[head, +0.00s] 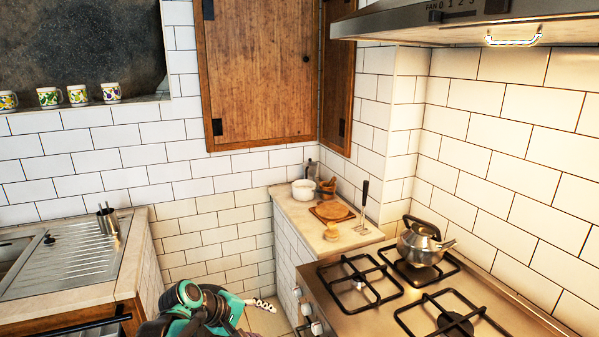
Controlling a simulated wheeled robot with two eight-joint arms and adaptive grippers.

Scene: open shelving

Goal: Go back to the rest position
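Part of my arm, teal and dark grey, shows at the bottom edge, left of centre. I take it to be my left arm. A small white piece with dark dots at its right end seems to be part of my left gripper (262,304). It is low in front of the floor gap between the two counters. It is too small and too much covered to tell whether it is open or shut. I see nothing held there. My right gripper is not in view.
A steel stove (385,305) with a kettle (420,243) stands at the right under a hood (470,22). A sink counter (75,262) with a metal cup (107,220) is left.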

